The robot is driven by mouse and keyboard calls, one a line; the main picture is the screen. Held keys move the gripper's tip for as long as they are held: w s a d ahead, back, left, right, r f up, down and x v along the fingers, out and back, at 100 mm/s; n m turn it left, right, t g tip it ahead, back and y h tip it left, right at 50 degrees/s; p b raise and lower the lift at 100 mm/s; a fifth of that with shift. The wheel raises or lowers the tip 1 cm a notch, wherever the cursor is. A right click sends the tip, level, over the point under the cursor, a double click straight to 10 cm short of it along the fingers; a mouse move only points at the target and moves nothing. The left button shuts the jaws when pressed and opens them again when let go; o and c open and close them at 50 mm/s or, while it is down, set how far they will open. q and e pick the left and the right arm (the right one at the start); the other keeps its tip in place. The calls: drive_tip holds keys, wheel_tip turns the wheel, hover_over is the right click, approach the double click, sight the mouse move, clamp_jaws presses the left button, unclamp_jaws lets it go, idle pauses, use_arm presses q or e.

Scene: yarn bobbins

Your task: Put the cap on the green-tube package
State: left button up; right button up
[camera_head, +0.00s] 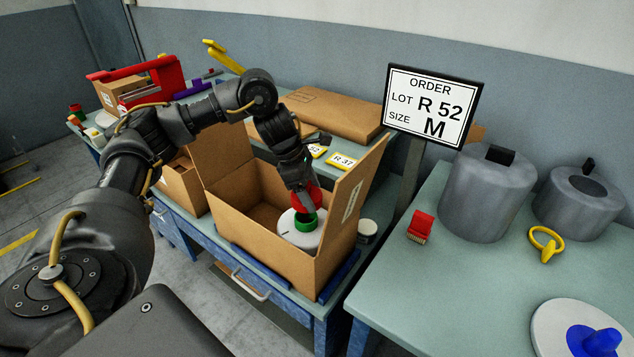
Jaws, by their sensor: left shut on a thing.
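A white yarn package (283,229) with a green tube (300,224) stands in the open cardboard box (285,262). My left gripper (303,185) reaches down into the box from above. It is shut on a red piece, which looks like the cap (310,199), directly over the green tube. I cannot tell whether the red piece touches the tube. The fingertips are partly hidden by the red piece. My right gripper does not show.
The box's raised right flap (352,190) stands close beside my left gripper. An order sign (432,104) stands behind. On the right table are grey cylinders (482,195), a red brush (420,226), a yellow ring tool (546,243) and a white disc with a blue piece (597,340).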

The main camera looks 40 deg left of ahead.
use_arm(q)
drive_tip(key=shift+s+a+r, duration=0.2)
drive_tip(key=shift+s, duration=0.25)
drive_tip(key=shift+w, duration=0.1)
drive_tip(key=shift+a+b+x, duration=0.25)
drive_tip(key=shift+b+x, duration=0.65)
drive_tip(key=shift+x, duration=0.3)
drive_tip(key=shift+a+f+b, duration=0.2)
drive_tip(key=shift+f+b, duration=0.1)
drive_tip(key=shift+f, duration=0.3)
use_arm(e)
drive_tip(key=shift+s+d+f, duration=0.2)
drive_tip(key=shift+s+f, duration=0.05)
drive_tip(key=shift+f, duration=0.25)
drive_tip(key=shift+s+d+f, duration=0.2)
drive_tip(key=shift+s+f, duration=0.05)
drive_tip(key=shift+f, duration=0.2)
use_arm(q)
drive_tip(key=shift+d, duration=0.1)
